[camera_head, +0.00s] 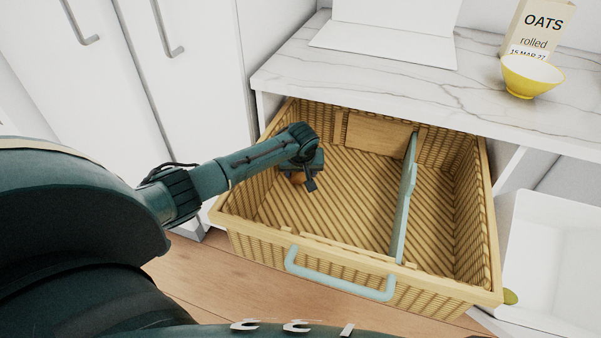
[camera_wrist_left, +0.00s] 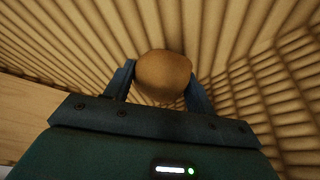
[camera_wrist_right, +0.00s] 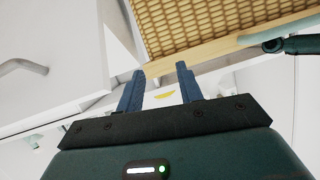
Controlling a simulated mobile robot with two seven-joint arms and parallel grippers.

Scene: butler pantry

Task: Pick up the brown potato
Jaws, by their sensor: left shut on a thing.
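The brown potato (camera_head: 298,178) is inside the left part of the wicker drawer (camera_head: 345,257), partly hidden by my left gripper (camera_head: 312,181). In the left wrist view the round brown potato (camera_wrist_left: 163,75) sits between the two fingers of the left gripper (camera_wrist_left: 160,82), which is shut on it. The wicker floor and wall lie close around it. My right gripper (camera_wrist_right: 160,90) shows in the right wrist view, with its fingers apart and nothing between them. It is outside the drawer, whose wicker side shows above it.
A pale green divider (camera_head: 404,200) splits the drawer, and a pale green handle (camera_head: 338,285) is on its front. The marble counter (camera_head: 400,70) above holds a yellow bowl (camera_head: 531,76) and an oats box (camera_head: 540,25). A white bin (camera_head: 550,260) stands at the right.

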